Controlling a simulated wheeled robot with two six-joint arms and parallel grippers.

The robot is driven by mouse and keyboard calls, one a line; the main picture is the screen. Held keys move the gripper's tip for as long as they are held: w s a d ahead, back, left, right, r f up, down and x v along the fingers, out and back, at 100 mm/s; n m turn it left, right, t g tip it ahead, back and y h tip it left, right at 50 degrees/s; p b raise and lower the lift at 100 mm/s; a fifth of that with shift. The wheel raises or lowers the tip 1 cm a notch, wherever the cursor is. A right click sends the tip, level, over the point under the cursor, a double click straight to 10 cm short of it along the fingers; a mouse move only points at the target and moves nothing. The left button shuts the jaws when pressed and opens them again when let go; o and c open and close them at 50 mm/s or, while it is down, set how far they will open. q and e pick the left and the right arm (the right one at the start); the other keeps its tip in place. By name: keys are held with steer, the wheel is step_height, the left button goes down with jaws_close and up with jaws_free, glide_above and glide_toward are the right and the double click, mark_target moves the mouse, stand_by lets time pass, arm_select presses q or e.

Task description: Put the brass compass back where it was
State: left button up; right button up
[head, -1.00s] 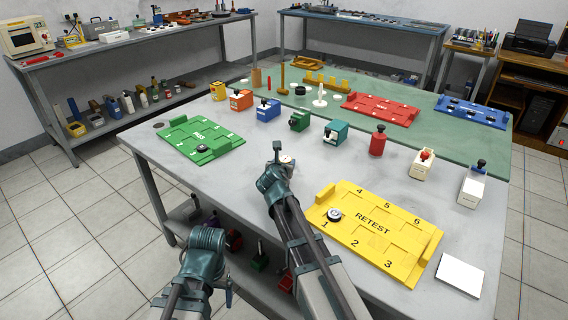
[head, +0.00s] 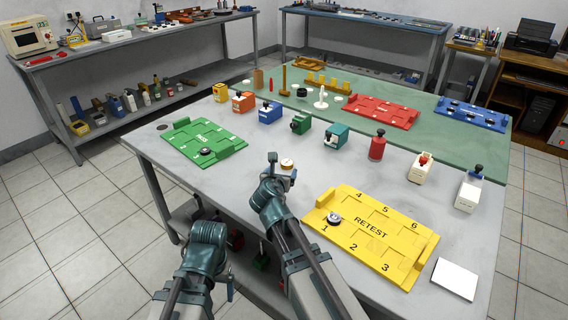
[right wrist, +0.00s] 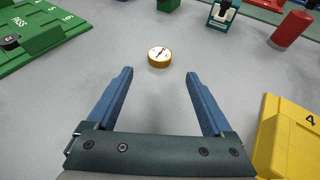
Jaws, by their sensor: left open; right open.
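The brass compass (head: 287,164) is a small round disc with a white face. It lies flat on the grey table between the green PASS tray and the yellow RETEST tray. In the right wrist view the compass (right wrist: 159,56) lies beyond the fingertips, roughly centred between them and apart from both. My right gripper (right wrist: 158,75) is open and empty, its two blue fingers spread; in the head view it (head: 280,170) is just in front of the compass. My left gripper (head: 222,243) is low beside the table's front edge, away from the compass, with nothing visible in it.
Several coloured blocks stand in a row behind, including a teal one (head: 337,135) and a red cylinder (head: 377,146). A white card (head: 455,278) lies front right. Table around the compass is clear.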

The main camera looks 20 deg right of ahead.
mark_target(286, 165)
steer(key=shift+p+v, duration=0.4)
steer(key=shift+v, duration=1.2)
steer(key=b+x, duration=0.4)
steer(key=x, duration=0.7)
steer(key=shift+w+d+f+b, duration=0.15)
steer(key=shift+w+f+b, duration=0.1)
steer(key=shift+w+b, duration=0.1)
steer(key=shift+w+d+f, duration=0.1)
steer(key=shift+w, duration=0.05)
steer(key=shift+f, duration=0.1)
steer(key=shift+r, duration=0.2)
